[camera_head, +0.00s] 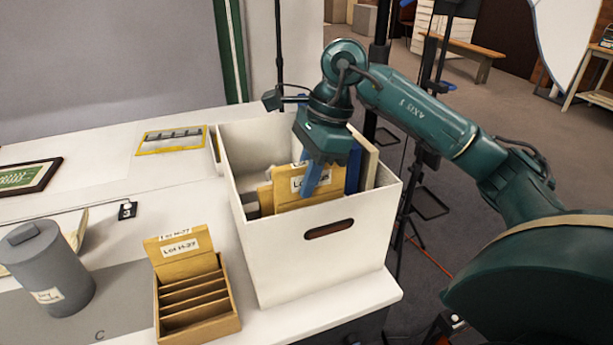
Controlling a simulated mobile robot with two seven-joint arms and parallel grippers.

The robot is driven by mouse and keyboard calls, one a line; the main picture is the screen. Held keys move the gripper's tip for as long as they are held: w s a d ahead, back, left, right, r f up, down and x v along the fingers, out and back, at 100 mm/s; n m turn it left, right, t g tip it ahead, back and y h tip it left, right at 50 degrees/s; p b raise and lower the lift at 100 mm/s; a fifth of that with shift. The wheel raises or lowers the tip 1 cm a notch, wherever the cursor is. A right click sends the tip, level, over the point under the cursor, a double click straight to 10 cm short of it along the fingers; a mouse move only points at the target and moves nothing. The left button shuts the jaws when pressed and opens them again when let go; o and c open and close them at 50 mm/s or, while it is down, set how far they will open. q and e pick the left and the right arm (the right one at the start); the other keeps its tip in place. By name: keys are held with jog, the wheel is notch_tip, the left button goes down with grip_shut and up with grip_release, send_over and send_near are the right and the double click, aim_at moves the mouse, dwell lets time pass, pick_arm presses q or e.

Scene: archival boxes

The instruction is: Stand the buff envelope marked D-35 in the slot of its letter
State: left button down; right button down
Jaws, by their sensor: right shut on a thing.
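A white archival box (285,262) with an oval hand hole stands on the table. My right gripper (313,180) reaches down into it from above, with its blue fingers shut on a buff envelope (285,198). The envelope is upright inside the box, and its white label begins "Lot"; the rest is hidden by a finger or too small to read. Its lower part is hidden by the box wall. A slotted wooden box (205,330) stands in front with two buff envelopes (188,265) upright in its back; its front slots look empty. My left gripper is not in view.
Inside the white box, a blue folder (353,172) and a cream one (368,168) stand at the right. A grey canister (48,270) stands left of the slotted box. A framed green picture (28,176) and a yellow-edged card (170,141) lie behind.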

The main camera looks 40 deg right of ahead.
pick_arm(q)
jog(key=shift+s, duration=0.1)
pick_arm(e)
jog(key=c, duration=1.3)
grip_release()
jog(key=shift+c, duration=0.2)
